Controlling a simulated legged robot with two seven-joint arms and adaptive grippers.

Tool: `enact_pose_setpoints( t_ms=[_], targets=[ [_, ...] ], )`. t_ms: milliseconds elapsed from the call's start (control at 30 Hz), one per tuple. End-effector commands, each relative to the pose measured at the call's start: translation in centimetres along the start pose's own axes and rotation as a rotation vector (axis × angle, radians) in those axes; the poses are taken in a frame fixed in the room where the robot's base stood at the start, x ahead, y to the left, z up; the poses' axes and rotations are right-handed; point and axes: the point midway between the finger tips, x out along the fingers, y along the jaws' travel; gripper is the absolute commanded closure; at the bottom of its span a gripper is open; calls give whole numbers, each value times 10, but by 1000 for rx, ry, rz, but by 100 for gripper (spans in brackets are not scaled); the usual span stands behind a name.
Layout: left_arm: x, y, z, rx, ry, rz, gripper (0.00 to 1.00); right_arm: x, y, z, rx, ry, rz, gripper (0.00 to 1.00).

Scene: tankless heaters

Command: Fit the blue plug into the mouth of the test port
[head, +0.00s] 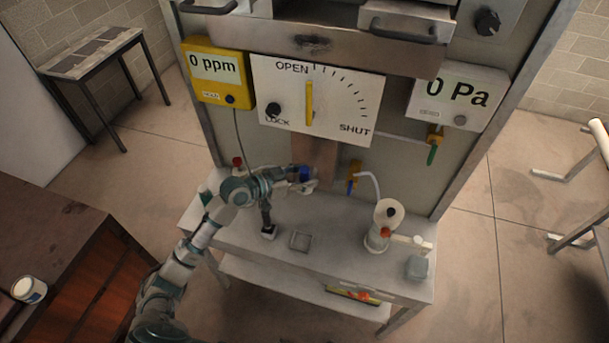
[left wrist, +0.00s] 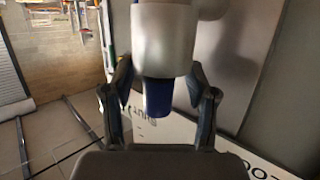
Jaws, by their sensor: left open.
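The blue plug (head: 305,173) shows in the head view at the end of my left arm. In the left wrist view the blue plug (left wrist: 158,98) stands out of the end of a pale grey cylinder (left wrist: 162,40), which may be the test port; how deep it sits is hidden. My left gripper (head: 308,184) is open, below the heater panel. In the wrist view its fingers (left wrist: 160,72) stand on either side of the plug and cylinder, with gaps visible. My right gripper is not in view.
A brass valve with a blue handle (head: 354,177) and a white hose is right of the gripper. A yellow meter (head: 215,72) hangs above.

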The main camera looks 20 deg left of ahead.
Motion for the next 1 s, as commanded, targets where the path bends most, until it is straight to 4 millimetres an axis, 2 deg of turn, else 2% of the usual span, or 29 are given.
enact_pose_setpoints(
  t_ms=[167, 500, 600, 767, 1000],
  targets=[
    [-14, -1, 0, 2, -1, -3, 42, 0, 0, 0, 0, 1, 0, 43],
    [-86, -1, 3, 1, -6, -2, 42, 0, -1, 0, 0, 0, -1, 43],
    [-102, -1, 3, -2, -6, -1, 42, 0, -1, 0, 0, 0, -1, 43],
    [-115, -1, 2, -1, -3, 0, 42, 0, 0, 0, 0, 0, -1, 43],
    [-117, 0, 1, 0, -3, 0, 42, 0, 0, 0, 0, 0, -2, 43]
  ],
)
